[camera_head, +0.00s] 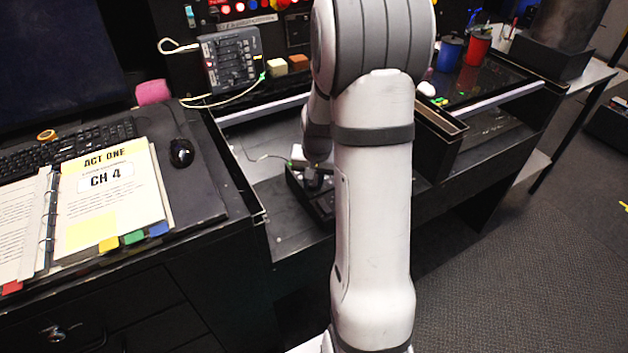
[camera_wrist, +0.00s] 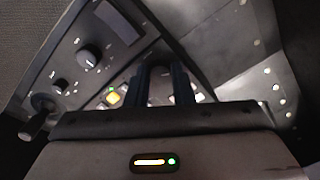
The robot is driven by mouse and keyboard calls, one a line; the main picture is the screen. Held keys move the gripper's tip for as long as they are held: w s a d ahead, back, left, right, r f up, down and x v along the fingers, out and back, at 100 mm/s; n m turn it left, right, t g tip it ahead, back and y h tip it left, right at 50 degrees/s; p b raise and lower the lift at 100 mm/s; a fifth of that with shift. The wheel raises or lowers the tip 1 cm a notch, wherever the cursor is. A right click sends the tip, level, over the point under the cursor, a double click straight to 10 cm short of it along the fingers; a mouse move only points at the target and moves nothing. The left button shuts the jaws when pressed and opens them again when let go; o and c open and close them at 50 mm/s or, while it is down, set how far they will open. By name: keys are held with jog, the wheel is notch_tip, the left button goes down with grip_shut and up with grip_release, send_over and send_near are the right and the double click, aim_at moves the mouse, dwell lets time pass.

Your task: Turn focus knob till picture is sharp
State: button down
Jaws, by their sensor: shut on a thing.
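In the wrist view, a dark sloped control panel (camera_wrist: 60,60) carries a large round knob (camera_wrist: 87,56), a smaller knob (camera_wrist: 61,85) and a small dark screen (camera_wrist: 120,20). My gripper (camera_wrist: 161,76) points down at the panel, with its two dark fingers close around a dark knob, mostly hidden between them. No label on that knob can be read. In the head view, my gripper (camera_head: 317,180) is low over the dark console (camera_head: 305,205), partly behind my arm. The small screen shows no picture I can make out.
A joystick (camera_wrist: 36,118) stands at the panel's left edge, and a lit yellow button (camera_wrist: 113,98) is beside the fingers. In the head view, an open binder (camera_head: 110,200), a mouse (camera_head: 181,153) and a keyboard (camera_head: 70,145) lie on the left desk. A black box edge (camera_head: 440,130) is at right.

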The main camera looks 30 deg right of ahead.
aim_at(315, 188)
jog(key=c, duration=1.3)
grip_release()
jog(key=shift+o, duration=0.2)
jog(key=r, duration=0.4)
jog(key=s+r, duration=0.1)
jog(key=r, duration=0.2)
jog(key=shift+p, duration=0.4)
jog(key=shift+r, duration=0.4)
